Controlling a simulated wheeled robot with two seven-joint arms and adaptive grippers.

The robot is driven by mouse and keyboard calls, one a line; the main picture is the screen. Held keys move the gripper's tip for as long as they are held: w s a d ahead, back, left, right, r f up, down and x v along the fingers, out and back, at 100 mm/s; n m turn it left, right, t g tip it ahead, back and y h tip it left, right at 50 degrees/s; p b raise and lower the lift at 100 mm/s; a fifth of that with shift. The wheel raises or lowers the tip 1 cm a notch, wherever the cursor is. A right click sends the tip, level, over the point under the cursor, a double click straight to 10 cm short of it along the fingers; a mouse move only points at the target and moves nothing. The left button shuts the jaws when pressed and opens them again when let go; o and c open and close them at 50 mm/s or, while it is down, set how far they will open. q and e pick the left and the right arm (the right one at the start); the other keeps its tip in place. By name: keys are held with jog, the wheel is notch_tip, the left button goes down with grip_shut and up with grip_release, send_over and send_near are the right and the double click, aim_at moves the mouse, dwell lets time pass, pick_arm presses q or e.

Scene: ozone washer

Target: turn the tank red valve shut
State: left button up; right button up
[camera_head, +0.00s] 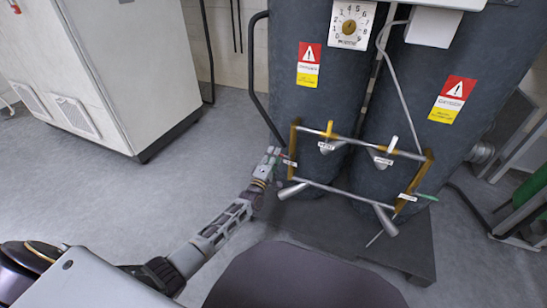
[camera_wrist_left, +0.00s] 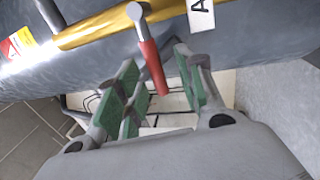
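The red valve handle (camera_wrist_left: 152,68) hangs on a grey stem from a yellow pipe (camera_wrist_left: 98,27) in the left wrist view. In the head view the red valve (camera_head: 288,161) shows small at the left side of the pipe frame. My left gripper (camera_head: 274,153) is beside it, at the left edge of that frame. In the left wrist view my left gripper (camera_wrist_left: 162,80) is open, with green-padded fingers spread to either side of the red handle's lower end. I cannot tell whether either finger touches the handle. My right gripper is not in view.
Two dark tanks (camera_head: 290,95) with warning labels stand behind the pipes. A green valve handle (camera_head: 426,197) is at the frame's right side. A black hose (camera_head: 263,110) runs down near my left gripper. A white cabinet (camera_head: 120,70) stands at the left, with clear floor between.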

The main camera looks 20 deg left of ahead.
pick_arm(q)
jog(key=shift+s, duration=0.2)
jog(key=s+f, duration=0.2)
jog(key=s, duration=0.9)
jog(key=shift+s+a+f, duration=0.15)
jog(key=shift+a+f, duration=0.05)
dwell(0.5)
jog(key=shift+d, duration=0.15)
